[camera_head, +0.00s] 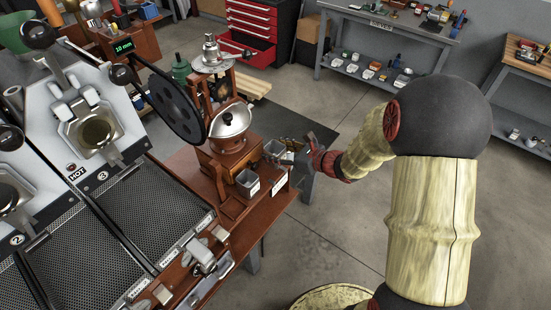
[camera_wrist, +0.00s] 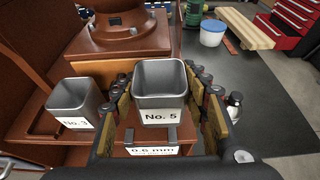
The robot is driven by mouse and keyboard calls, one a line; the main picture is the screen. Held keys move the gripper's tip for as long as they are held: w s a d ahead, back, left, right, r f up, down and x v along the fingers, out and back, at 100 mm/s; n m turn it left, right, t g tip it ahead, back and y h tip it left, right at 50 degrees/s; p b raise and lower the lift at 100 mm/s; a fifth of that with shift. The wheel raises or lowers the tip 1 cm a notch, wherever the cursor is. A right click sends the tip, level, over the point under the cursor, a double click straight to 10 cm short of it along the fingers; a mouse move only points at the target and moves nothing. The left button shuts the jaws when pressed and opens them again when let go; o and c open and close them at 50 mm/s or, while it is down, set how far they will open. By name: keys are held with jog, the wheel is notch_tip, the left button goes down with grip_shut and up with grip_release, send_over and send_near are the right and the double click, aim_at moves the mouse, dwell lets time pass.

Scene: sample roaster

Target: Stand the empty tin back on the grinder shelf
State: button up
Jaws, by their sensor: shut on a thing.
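The grey metal tin labelled No. 5 (camera_wrist: 160,98) is upright between the two fingers of my gripper (camera_wrist: 166,104), which is shut on it. Its inside looks bare. In the head view the tin (camera_head: 274,149) is beside the grinder (camera_head: 229,131), partly hidden by my gripper (camera_head: 292,152). The wooden grinder shelf (camera_wrist: 140,138) lies under and behind the tin, with a 0.6 mm label on its front. I cannot tell whether the tin's base touches the shelf. A second tin, labelled No. 3 (camera_wrist: 74,104), stands to the left, and shows in the head view (camera_head: 248,183).
The roaster with mesh trays (camera_head: 93,255) fills the left of the head view. A small dark bottle (camera_wrist: 233,104) is right of my gripper. A blue-and-white tub (camera_wrist: 212,33) and a wooden pallet (camera_wrist: 243,28) are behind. Open floor (camera_head: 330,240) lies to the right.

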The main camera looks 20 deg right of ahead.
jog(key=shift+w+f+b, duration=0.1)
jog(key=shift+f+b, duration=0.65)
jog(key=shift+f, duration=0.9)
jog(key=shift+f, duration=0.15)
jog(key=o, duration=1.3)
